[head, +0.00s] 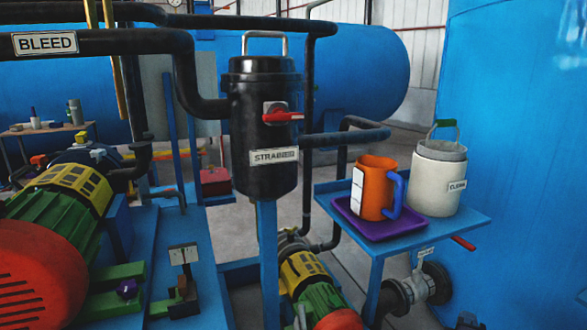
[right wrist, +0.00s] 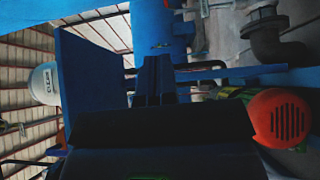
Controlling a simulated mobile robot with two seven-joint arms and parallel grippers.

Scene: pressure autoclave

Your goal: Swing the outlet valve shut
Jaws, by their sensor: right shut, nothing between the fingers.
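The outlet valve (head: 420,285) is at the lower right in the head view, a grey body between dark flanges, under a small tag too blurred to read. A red lever (head: 463,243) sticks out at its upper right, beside the big blue tank. In the right wrist view, a dark flanged pipe (right wrist: 265,25) shows at the upper right; no red lever is visible there. My right gripper (right wrist: 153,70) is shut and empty, its dark fingers together in the middle of that view. I cannot make out contact with the lever. My left gripper is not in view.
A blue side table (head: 455,232) holds an orange mug (head: 373,187) on a purple tray (head: 350,222) and a white bucket (head: 437,180). The black strainer (head: 262,135) has its own red handle (head: 282,117). A pump motor (head: 310,280) stands low in the middle.

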